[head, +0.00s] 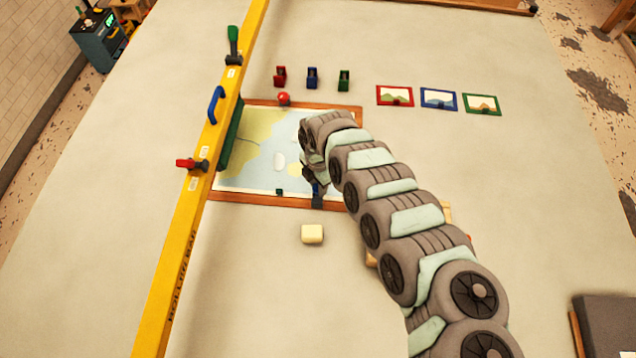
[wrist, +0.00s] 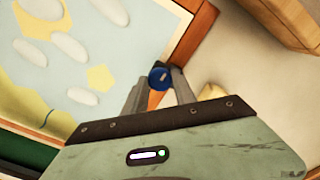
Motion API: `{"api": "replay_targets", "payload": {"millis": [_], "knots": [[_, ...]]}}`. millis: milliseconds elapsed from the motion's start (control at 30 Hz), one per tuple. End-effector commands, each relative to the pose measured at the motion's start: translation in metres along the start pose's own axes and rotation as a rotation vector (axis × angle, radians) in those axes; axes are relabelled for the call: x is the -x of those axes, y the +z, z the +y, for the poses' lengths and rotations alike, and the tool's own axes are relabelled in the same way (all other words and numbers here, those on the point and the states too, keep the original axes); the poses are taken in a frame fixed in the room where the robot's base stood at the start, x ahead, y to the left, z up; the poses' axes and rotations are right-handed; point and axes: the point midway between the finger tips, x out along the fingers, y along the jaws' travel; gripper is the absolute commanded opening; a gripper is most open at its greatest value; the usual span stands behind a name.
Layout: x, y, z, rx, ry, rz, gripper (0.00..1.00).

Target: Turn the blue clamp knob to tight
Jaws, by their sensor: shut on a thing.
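The blue clamp knob (wrist: 160,77) shows in the wrist view as a small round blue cap with a pale mark on it. It sits at the edge of the wooden frame around a map panel (head: 247,150). My gripper (wrist: 159,88) is shut on the knob, with a finger on each side of it. In the head view my gripper (head: 319,187) is over the near edge of the frame, and my arm hides much of it. A small dark clamp part (head: 317,203) shows below it. No tight or loose label is readable.
A yellow bar (head: 200,190) with red, blue and green handles crosses left of the frame. A red knob (head: 284,98) is at the frame's far edge. A cream block (head: 312,234) lies in front. Small coloured holders and three picture cards (head: 439,98) lie beyond.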

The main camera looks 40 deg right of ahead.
Motion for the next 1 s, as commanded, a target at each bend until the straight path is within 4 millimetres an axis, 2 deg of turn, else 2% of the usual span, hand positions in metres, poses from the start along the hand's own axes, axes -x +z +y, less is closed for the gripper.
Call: {"api": "replay_targets", "payload": {"millis": [267,1000], "knots": [[0.0038,-0.0016,0.0003,-0.176,-0.002,0.0,0.0],[0.0014,-0.0014,0.0011,-0.878,0.0,0.0,0.0]]}}
